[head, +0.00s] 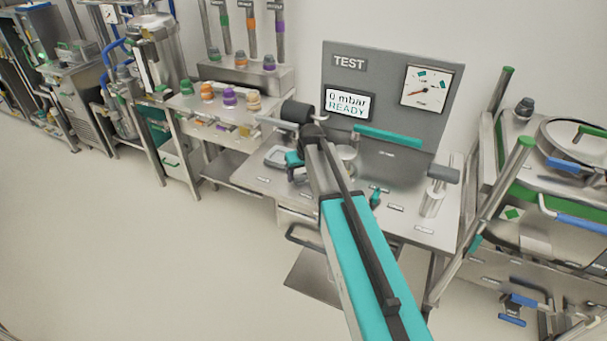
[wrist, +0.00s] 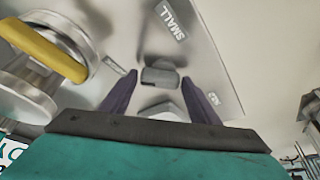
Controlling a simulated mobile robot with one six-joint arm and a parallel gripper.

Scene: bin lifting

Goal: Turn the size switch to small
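The size switch (wrist: 160,76) is a small grey knob on a steel plate in the wrist view. Another grey piece (wrist: 165,111) shows between the fingers, nearer my palm. In the head view my arm hides the switch and most of my gripper.
The steel test bench (head: 420,228) has a TEST panel (head: 349,62) reading 0 mbar READY and a gauge (head: 426,87). A steel fixture with a yellow handle (wrist: 42,50) stands beside the fingers. Shelving with coloured parts (head: 229,96) is to the left; floor there is clear.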

